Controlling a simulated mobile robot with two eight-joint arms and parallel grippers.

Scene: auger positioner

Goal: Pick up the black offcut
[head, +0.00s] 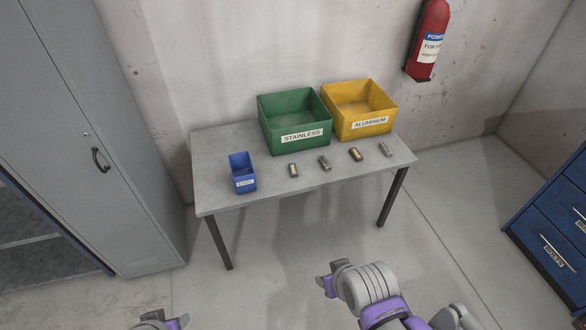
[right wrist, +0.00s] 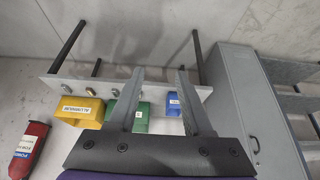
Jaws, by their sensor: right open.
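Several small offcuts lie in a row on the grey table (head: 215,150), in front of the bins. From left to right they are a dark and tan one (head: 293,170), a dark grey one (head: 324,163), another dark and tan one (head: 355,154) and a lighter grey one (head: 386,150). None looks plainly black at this size. My right gripper (head: 327,284) is in front of the table, apart from it; in the right wrist view its fingers (right wrist: 159,72) are spread and empty. Only a bit of my left gripper (head: 168,321) shows at the bottom edge; its fingers are unclear.
A green STAINLESS bin (head: 296,120) and a yellow ALUMINIUM bin (head: 362,110) stand at the table's back. A small blue bin (head: 243,173) stands at its left. A grey cabinet (head: 70,110) is left, blue drawers (head: 550,235) right, a fire extinguisher (head: 427,40) on the wall.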

